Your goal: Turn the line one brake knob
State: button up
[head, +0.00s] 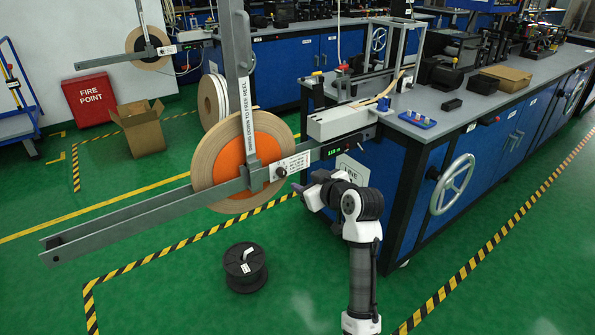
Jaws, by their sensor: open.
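A small dark knob (281,172) sits at the left end of a white printed label plate (296,164) on the grey payoff arm, just right of the large tape reel (238,160) with its orange centre. I take it as the brake knob. My gripper (296,188) is just below and right of the knob, its purplish fingertips pointing left. It appears apart from the knob and holds nothing that I can see. The gap between its fingers is too small to make out. A sign partly reading "LINE" (352,168) is partly hidden by the payoff arm.
The long grey beam (130,222) reaches out left at reel height. An upright bar (242,80) warns to bring down to free reel. The blue bench with a handwheel (453,184) stands right. A black spool (245,268) lies on the green floor. A second payoff (149,48) is behind.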

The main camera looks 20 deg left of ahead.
aim_at(283, 173)
jog(key=p+x, duration=0.2)
jog(key=x, duration=1.1)
jog(key=shift+w+a+f, duration=0.1)
jog(key=shift+w+f, duration=0.15)
jog(key=shift+f, duration=0.05)
jog(key=c, duration=1)
